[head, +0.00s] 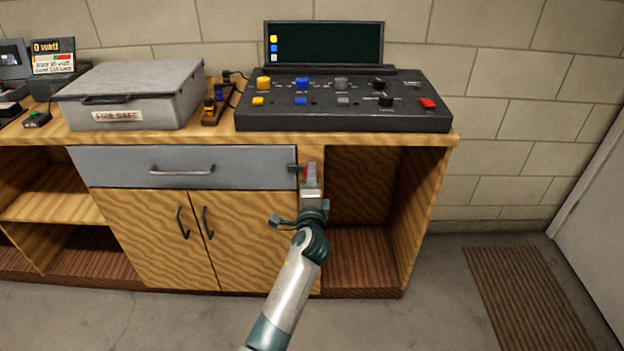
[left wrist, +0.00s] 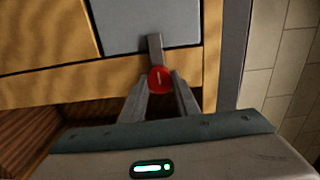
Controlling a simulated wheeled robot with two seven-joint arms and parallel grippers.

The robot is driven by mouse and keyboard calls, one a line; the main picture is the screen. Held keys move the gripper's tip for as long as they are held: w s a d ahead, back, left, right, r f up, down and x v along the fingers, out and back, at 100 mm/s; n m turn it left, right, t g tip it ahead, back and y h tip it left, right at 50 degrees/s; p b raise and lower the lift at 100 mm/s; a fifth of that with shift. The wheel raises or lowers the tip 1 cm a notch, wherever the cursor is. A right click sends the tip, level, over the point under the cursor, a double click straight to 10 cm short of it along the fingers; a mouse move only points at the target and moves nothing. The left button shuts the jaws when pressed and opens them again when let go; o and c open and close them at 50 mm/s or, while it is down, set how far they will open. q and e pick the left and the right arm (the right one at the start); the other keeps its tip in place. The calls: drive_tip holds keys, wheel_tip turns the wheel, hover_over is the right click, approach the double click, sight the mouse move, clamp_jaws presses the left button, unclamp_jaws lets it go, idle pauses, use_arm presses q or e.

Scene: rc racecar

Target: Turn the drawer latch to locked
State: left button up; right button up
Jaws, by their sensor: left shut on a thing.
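The grey drawer front (head: 130,168) is closed below the worktop. At its right end is the latch, with a dark bar (head: 292,167) and a red round knob. The bar lies level and its end reaches over the drawer's right edge. In the left wrist view the red knob (left wrist: 160,79) sits between the fingertips, and the bar (left wrist: 155,45) runs from it onto the grey drawer (left wrist: 140,22). My left gripper (head: 311,168) is shut on the latch knob and hides part of it in the head view. My right gripper is not in view.
A control console (head: 340,117) with a screen (head: 324,43) and a grey fire safe box (head: 140,85) stand on the worktop. Cupboard doors (head: 160,240) are below the drawer. An open compartment (head: 360,185) is right of the latch.

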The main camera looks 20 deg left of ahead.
use_arm(q)
drive_tip(key=shift+f, duration=0.1)
drive_tip(key=o, duration=1)
drive_tip(key=shift+o, duration=0.2)
drive_tip(key=shift+s, duration=0.15)
drive_tip(key=v, duration=1.7)
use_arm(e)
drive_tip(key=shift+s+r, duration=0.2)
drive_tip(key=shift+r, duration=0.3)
use_arm(q)
drive_tip(key=shift+s, duration=0.1)
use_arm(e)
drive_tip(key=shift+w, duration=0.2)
